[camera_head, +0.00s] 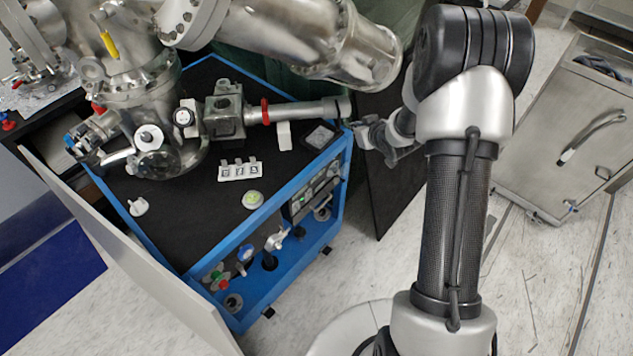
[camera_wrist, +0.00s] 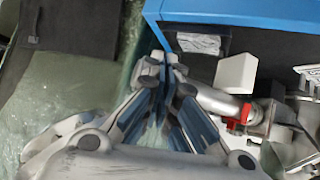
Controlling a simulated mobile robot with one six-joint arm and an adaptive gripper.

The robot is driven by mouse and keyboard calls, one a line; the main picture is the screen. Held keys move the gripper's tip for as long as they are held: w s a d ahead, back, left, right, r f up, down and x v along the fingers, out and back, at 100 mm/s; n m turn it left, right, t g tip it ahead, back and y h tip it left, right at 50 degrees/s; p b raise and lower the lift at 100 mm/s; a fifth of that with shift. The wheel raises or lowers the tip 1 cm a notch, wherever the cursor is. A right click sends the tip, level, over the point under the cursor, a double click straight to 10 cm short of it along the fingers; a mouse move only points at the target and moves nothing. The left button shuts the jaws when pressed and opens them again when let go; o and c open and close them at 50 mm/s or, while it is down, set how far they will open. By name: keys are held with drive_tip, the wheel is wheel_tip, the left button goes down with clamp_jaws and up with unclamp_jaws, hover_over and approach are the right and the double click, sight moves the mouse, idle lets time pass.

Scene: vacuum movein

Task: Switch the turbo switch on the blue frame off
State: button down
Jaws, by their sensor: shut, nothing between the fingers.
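The blue frame (camera_head: 262,203) is a cart with a black top, carrying metal vacuum parts. A dark control panel (camera_head: 313,193) with a small green light sits in its front side. I cannot tell which part is the turbo switch or its position. My gripper (camera_head: 362,135) is at the right rear corner of the blue frame, beside its edge. In the wrist view my gripper (camera_wrist: 165,62) is shut and empty, its fingertips close to the blue edge (camera_wrist: 240,14). I cannot tell if they touch it.
A metal pipe with a red ring (camera_head: 265,111) lies over the cart top. A white block (camera_head: 284,136) and a row of small switches (camera_head: 239,170) stand there. A white panel (camera_head: 125,255) is at the left. A metal case (camera_head: 570,130) stands on the floor at the right.

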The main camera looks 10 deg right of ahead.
wheel_tip(320, 180, down, 10)
drive_tip(key=a+y, duration=0.1)
drive_tip(key=y, duration=0.1)
drive_tip(key=m+t+y+p, duration=0.1)
drive_tip(key=t+y+p, duration=0.1)
drive_tip(key=t+y, duration=0.2)
approach(311, 187)
drive_tip(key=s+d, duration=0.2)
drive_tip(key=s, duration=0.1)
drive_tip(key=shift+s+d+r, duration=0.15)
drive_tip(key=shift+r, duration=0.35)
drive_tip(key=b+x, duration=0.2)
drive_tip(key=x, duration=0.8)
drive_tip(key=shift+a+f+b, duration=0.15)
drive_tip(key=shift+a+b, duration=0.05)
drive_tip(key=shift+b, duration=0.1)
drive_tip(key=shift+s, duration=0.3)
